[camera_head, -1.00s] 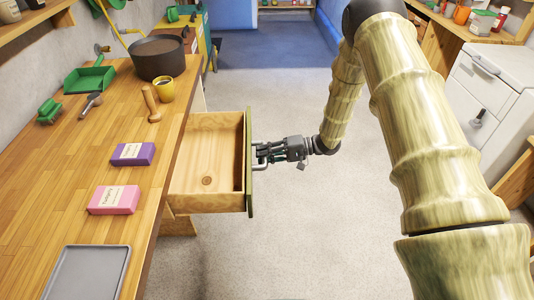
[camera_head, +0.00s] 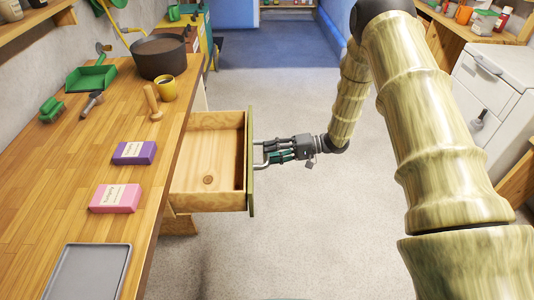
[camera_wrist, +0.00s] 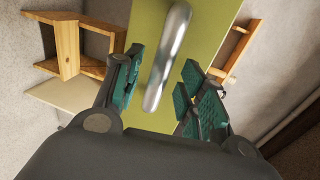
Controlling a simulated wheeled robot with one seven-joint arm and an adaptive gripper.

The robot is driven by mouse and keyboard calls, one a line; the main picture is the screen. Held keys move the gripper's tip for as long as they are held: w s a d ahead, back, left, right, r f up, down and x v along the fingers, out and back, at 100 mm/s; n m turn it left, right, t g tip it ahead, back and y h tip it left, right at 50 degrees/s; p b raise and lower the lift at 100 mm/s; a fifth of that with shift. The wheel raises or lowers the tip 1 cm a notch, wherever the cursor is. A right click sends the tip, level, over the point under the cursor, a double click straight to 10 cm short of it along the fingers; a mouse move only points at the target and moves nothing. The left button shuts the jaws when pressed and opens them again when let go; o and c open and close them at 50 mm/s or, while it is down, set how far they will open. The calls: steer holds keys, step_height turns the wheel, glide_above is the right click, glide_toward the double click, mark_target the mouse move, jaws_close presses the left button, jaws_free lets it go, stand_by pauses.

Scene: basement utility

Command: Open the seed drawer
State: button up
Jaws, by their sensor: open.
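The seed drawer (camera_head: 209,160) stands pulled out from under the wooden workbench, and its wooden inside looks empty. Its green front (camera_head: 250,160) carries a metal bar handle (camera_head: 261,155). My gripper (camera_head: 272,156) is at the handle, to the right of the drawer front. In the wrist view, the handle (camera_wrist: 168,58) runs between the open fingers of my gripper (camera_wrist: 160,90), in front of the green drawer front (camera_wrist: 205,40). The fingers show gaps to the handle on both sides there.
A white cabinet (camera_head: 485,85) stands at the right. The floor between is clear.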

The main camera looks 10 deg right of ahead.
steer(key=v, duration=0.9)
steer(key=shift+d, duration=0.35)
